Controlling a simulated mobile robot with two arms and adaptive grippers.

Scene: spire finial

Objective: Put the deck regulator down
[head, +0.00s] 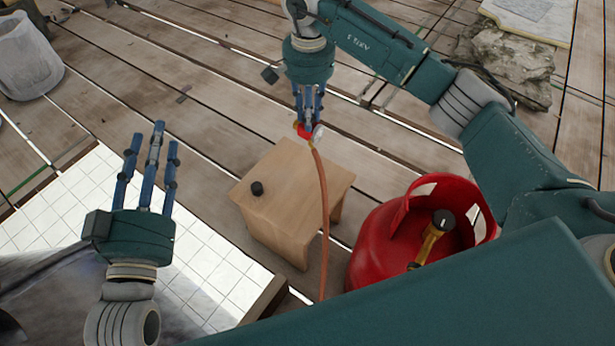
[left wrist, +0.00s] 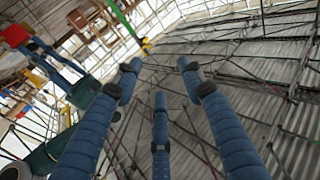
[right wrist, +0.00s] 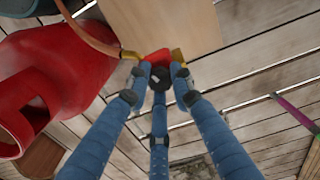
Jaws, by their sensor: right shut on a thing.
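The deck regulator (head: 304,131) is a small red fitting with a round gauge and an orange hose (head: 322,200) hanging from it. My right gripper (head: 308,122) is shut on it and holds it beyond the far edge of a small wooden stool (head: 300,180). In the right wrist view the red regulator body (right wrist: 158,60) shows between the fingertips, with brass ends either side. My left gripper (head: 155,140) is open and empty, fingers pointing up, left of the stool; its fingers also show in the left wrist view (left wrist: 160,80).
A white tiled surface (head: 215,265) lies left; a grey bucket (head: 25,60) stands far left. Plank decking lies beyond.

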